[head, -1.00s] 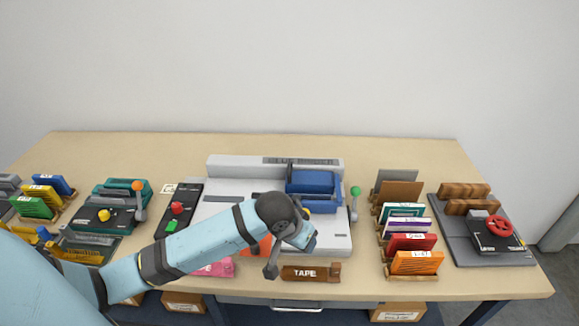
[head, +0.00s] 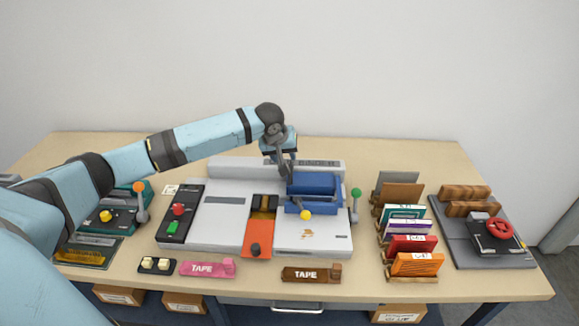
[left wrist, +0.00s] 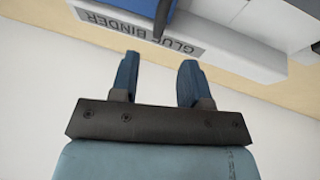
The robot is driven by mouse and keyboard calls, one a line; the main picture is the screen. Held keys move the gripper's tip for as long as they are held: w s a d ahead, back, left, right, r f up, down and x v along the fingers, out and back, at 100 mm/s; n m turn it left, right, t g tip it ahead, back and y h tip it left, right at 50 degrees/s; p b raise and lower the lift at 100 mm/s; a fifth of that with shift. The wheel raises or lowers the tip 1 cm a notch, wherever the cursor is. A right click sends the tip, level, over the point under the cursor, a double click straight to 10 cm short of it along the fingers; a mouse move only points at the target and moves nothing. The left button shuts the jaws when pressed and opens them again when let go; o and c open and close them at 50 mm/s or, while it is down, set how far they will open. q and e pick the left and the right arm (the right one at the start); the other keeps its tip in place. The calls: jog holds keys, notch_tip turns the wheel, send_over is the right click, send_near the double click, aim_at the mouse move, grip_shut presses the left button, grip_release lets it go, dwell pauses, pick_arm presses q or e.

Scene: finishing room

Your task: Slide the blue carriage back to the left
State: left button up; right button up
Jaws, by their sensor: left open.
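The blue carriage (head: 322,187) sits at the right end of the grey glue binder (head: 222,228). A yellow knob (head: 306,215) is at its front. My left gripper (head: 284,166) is at the carriage's back left corner, near the binder's rear rail. In the left wrist view the two fingers of my left gripper (left wrist: 157,75) are apart with nothing between them. A part of the blue carriage (left wrist: 122,9) shows at the top edge there, beyond the fingertips. I cannot tell from the head view whether a finger touches it. My right gripper is not in view.
A green-knobbed lever (head: 355,205) stands close to the carriage's right. A black panel (head: 182,215) with red and green buttons is at the binder's left end.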

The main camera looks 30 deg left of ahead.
pick_arm(q)
jog(key=x, duration=0.8)
jog(key=shift+f, duration=0.15)
grip_shut()
